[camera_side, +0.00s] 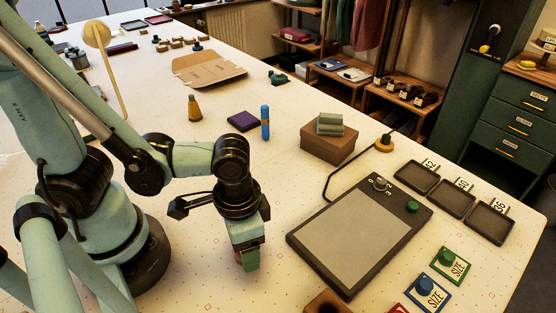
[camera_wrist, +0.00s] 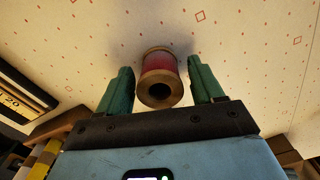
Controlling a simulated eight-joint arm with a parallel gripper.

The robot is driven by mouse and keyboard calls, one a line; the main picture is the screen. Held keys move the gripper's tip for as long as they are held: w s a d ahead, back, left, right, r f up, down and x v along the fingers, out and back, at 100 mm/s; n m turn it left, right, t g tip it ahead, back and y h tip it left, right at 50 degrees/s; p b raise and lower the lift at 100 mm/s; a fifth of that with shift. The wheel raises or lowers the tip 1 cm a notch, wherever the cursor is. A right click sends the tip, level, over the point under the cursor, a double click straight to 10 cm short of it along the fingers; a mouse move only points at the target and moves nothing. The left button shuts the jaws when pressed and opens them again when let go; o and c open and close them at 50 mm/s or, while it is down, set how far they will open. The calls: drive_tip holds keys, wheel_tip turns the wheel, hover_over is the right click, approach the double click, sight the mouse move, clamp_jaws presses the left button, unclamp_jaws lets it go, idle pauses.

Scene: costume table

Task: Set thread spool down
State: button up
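The thread spool (camera_wrist: 160,80) is red with brown ends and a dark centre hole. In the wrist view it stands between the two green fingers of my gripper (camera_wrist: 161,88), with a narrow gap showing on each side. In the side view my gripper (camera_side: 246,262) points down close to the white table top (camera_side: 185,245). A bit of the red spool (camera_side: 238,258) shows beside the green finger, and the rest is hidden. The spool appears to be on the table, with its far end against the surface.
A dark framed pad (camera_side: 360,235) lies right of my gripper. Several small trays (camera_side: 452,197) lie beyond it. Green (camera_side: 449,262) and blue (camera_side: 425,290) size cards are at the front right. A brown box (camera_side: 328,144), a blue cylinder (camera_side: 265,122) and an amber bottle (camera_side: 194,108) stand farther back.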

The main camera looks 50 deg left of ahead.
drive_tip(key=shift+r, duration=0.15)
drive_tip(key=shift+r, duration=5.95)
drive_tip(key=w+a+n+t, duration=0.3)
drive_tip(key=w+a+t, duration=0.4)
drive_tip(key=w+a, duration=0.4)
drive_tip(key=shift+a+r, duration=0.25)
drive_tip(key=shift+a, duration=0.55)
